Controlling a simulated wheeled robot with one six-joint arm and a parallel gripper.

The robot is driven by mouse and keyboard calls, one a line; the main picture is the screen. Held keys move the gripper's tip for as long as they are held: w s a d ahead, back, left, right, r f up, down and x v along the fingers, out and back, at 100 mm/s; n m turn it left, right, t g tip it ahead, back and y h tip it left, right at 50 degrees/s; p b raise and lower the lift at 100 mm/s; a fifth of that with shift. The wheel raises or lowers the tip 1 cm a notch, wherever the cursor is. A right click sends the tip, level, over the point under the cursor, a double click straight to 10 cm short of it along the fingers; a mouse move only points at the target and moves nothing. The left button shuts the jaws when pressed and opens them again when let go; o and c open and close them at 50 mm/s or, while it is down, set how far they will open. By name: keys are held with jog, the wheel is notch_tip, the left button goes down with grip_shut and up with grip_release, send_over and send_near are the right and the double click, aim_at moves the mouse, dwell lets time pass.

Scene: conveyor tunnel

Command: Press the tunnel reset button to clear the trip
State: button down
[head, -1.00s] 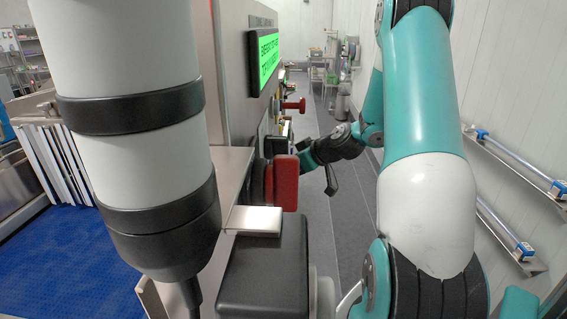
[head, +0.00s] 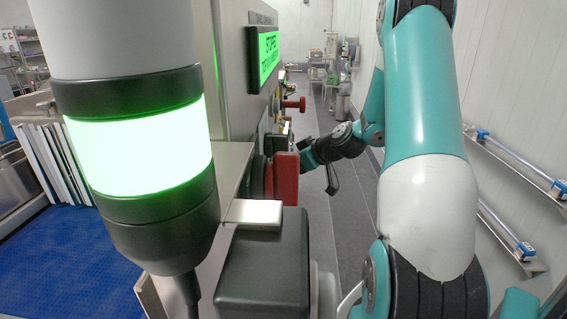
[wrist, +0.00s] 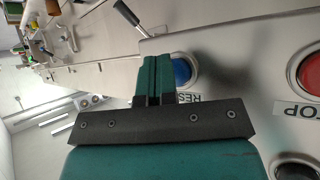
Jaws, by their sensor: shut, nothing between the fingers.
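The reset button (wrist: 182,69) is a round blue button in a pale ring on the steel panel, in the wrist view. Its label (wrist: 188,97) shows only part of the word, "RES". My gripper (wrist: 157,75) is shut and empty, its fingers in front of the button and hiding its left part. I cannot tell whether the tips touch it. In the head view the wrist end of my arm is up against the panel side, and the fingertips are hidden. The beacon (head: 140,145) is lit green. The screen (head: 264,57) is green with text too small to read.
A red stop button (wrist: 311,70) with a STOP label (wrist: 300,111) is right of the blue one in the wrist view. A red block (head: 286,179) juts from the machine in the head view. The wall with shelves (head: 515,170) stands at right; grey aisle floor lies between.

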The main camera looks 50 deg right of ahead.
jog(key=shift+s+d, duration=0.35)
jog(key=shift+s, duration=0.1)
jog(key=s+d+b, duration=0.1)
jog(key=s+d, duration=0.2)
jog(key=shift+s+d+b, duration=0.15)
jog(key=shift+s+b, duration=0.25)
dwell(0.5)
jog(key=shift+s+d+p, duration=0.85)
jog(key=shift+s+d, duration=0.4)
jog(key=shift+s, duration=0.15)
